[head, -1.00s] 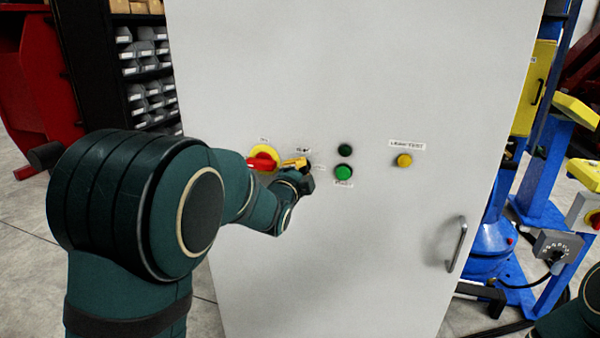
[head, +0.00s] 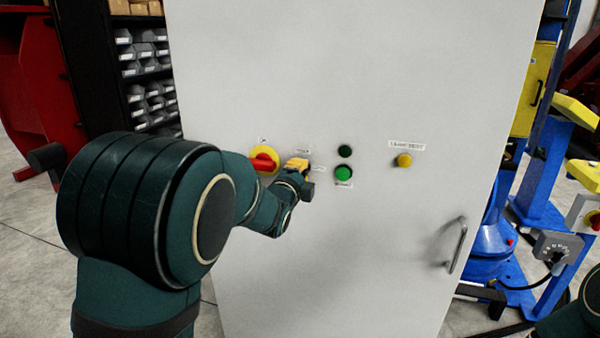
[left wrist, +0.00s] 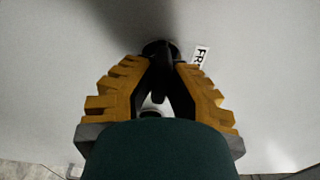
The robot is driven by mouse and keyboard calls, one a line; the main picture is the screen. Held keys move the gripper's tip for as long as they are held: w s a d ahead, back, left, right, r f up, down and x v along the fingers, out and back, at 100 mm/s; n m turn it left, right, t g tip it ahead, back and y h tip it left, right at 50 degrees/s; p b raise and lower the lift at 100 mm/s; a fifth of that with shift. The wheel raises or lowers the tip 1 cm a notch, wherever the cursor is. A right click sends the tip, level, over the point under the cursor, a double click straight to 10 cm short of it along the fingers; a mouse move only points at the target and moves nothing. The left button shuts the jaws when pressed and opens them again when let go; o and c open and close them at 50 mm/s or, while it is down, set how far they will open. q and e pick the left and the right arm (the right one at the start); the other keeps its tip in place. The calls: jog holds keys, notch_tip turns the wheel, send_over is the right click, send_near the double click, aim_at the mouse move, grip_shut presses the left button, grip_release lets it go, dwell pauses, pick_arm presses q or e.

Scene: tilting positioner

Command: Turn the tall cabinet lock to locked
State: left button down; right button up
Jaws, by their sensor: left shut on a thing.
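The tall cabinet (head: 390,80) is light grey and faces me. Its lock (left wrist: 160,47), a round black part with a dark handle, shows between my fingertips in the left wrist view. My left gripper (head: 305,166), with yellow fingers, is at the cabinet face right of the red-and-yellow switch. The left wrist view shows its fingers (left wrist: 161,62) shut on the lock handle. The fingers hide part of the lock, so its exact setting is unclear. A partly covered label (left wrist: 201,57) starting with "FR" is beside it. My right gripper is out of view.
A red rotary switch on a yellow disc (head: 265,158) is just left of my left gripper. A green button (head: 343,174), a dark green lamp (head: 345,151) and a yellow button (head: 404,160) are to the right. A door handle (head: 457,246) sticks out lower right.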

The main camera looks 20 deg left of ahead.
pick_arm(q)
jog(key=shift+r, duration=0.15)
jog(key=c, duration=1)
grip_release()
jog(key=s, duration=1.2)
jog(key=shift+a, duration=0.2)
